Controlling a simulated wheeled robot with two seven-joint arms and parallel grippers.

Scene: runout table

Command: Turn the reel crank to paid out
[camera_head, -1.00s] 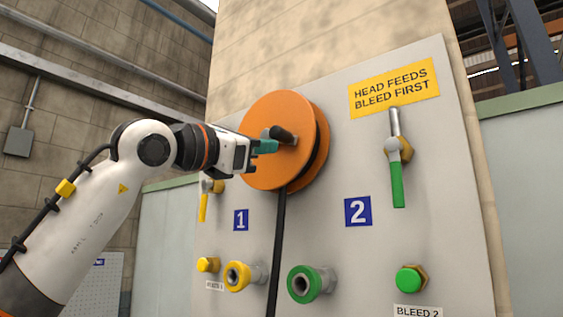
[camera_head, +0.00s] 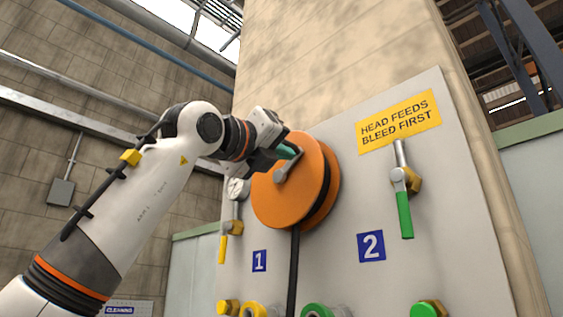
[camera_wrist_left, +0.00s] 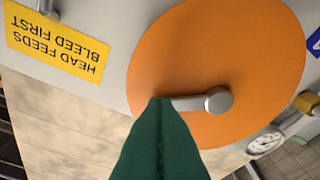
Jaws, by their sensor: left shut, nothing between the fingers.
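The orange reel (camera_head: 272,205) is mounted on the grey panel, with a black hose hanging from it. Its grey metal crank arm (camera_head: 288,167) runs from the reel's middle up and slightly right. In the left wrist view the crank arm (camera_wrist_left: 190,103) runs from a round grey hub (camera_wrist_left: 218,100) to behind my green fingers. The crank's outer end and handle are hidden there. My left gripper (camera_head: 288,151) is at the upper part of the reel face, by the crank's outer end. Its fingers (camera_wrist_left: 161,110) are shut together and appear empty. Whether they touch the crank, I cannot tell.
A green-handled valve (camera_head: 404,205) stands right of the reel, below a yellow sign (camera_head: 399,118). A gauge (camera_head: 238,188) and yellow-handled valve (camera_head: 224,246) stand left of it. Couplings line the bottom of the panel (camera_head: 330,270). Open air lies before the panel.

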